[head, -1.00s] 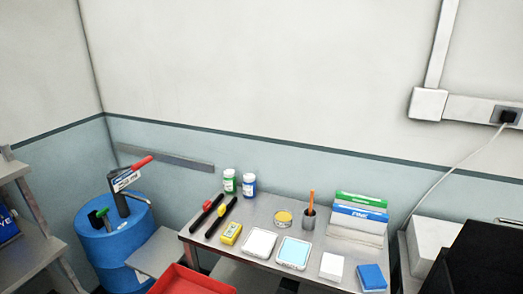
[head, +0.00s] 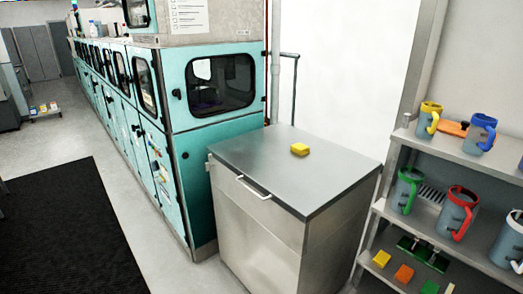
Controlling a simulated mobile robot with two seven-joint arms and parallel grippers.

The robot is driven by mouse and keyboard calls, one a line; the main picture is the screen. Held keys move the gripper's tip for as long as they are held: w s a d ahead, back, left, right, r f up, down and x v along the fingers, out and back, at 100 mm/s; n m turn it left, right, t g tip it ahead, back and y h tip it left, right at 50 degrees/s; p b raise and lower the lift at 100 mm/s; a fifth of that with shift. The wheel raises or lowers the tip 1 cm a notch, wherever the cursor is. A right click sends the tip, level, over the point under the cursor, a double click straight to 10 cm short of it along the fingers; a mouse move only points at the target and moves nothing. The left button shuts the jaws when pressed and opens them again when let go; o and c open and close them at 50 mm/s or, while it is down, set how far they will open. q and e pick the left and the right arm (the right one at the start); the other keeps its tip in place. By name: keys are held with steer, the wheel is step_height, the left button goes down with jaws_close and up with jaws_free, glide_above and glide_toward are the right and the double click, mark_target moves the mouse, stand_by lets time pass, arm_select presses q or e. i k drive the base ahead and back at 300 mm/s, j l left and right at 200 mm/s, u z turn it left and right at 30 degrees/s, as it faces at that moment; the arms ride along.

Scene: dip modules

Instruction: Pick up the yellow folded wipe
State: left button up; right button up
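A small yellow block-like item (head: 299,149), which looks like a folded wipe or sponge, lies on the grey top of a metal cabinet (head: 270,168), towards its back edge. Another small yellow piece (head: 381,258) lies on the lower shelf of the rack at the right, beside an orange piece (head: 404,273) and a green piece (head: 430,287). I cannot tell for certain which yellow item is the folded wipe. Neither of my grippers shows in the head view.
Teal machines (head: 213,92) with windows line the left of the cabinet. The rack (head: 450,150) at right holds several grey jugs with coloured handles. A black mat (head: 70,230) lies on the left floor. Pale floor is open between mat and machines.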

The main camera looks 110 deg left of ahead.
mark_target(301, 149)
steer(key=u, duration=3.4)
steer(key=j+z, duration=0.1)
steer(key=z, duration=0.3)
steer(key=j+z, duration=0.15)
steer(key=z, duration=0.3)
steer(key=i+j+z, duration=0.1)
steer(key=z, duration=0.3)
steer(key=j+z, duration=0.2)
steer(key=z, duration=0.2)
steer(key=k+j+z, duration=0.1)
steer(key=j+z, duration=0.15)
steer(key=k+j+z, duration=0.25)
steer(key=j, duration=0.15)
steer(key=j+z, duration=0.25)
steer(key=k+j+z, duration=0.15)
steer(key=k+j, duration=0.15)
steer(key=j, duration=0.2)
steer(key=k+j+z, duration=0.15)
steer(key=k+j, duration=0.15)
steer(key=j, duration=0.15)
steer(key=k+j, duration=0.65)
steer(key=j, duration=0.25)
steer(key=z, duration=0.05)
